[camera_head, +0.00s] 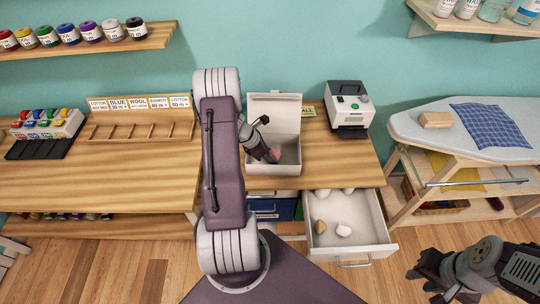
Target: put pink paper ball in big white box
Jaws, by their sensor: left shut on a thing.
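The big white box (286,121) stands with its lid up at the back of the wooden table. My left gripper (272,156) reaches down into the box opening and is shut on the pink paper ball (275,155). Only a small part of the ball shows at the fingertips. I cannot tell whether it touches the box floor. My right gripper (420,284) is low at the lower right, away from the box, and its finger opening is not clear.
Below the table an open white drawer (376,226) holds several pale crumpled balls. A white and black device (348,107) stands right of the box. An ironing board (415,122) with a blue checked cloth (490,125) is at the right. A wooden rack (140,132) is at the left.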

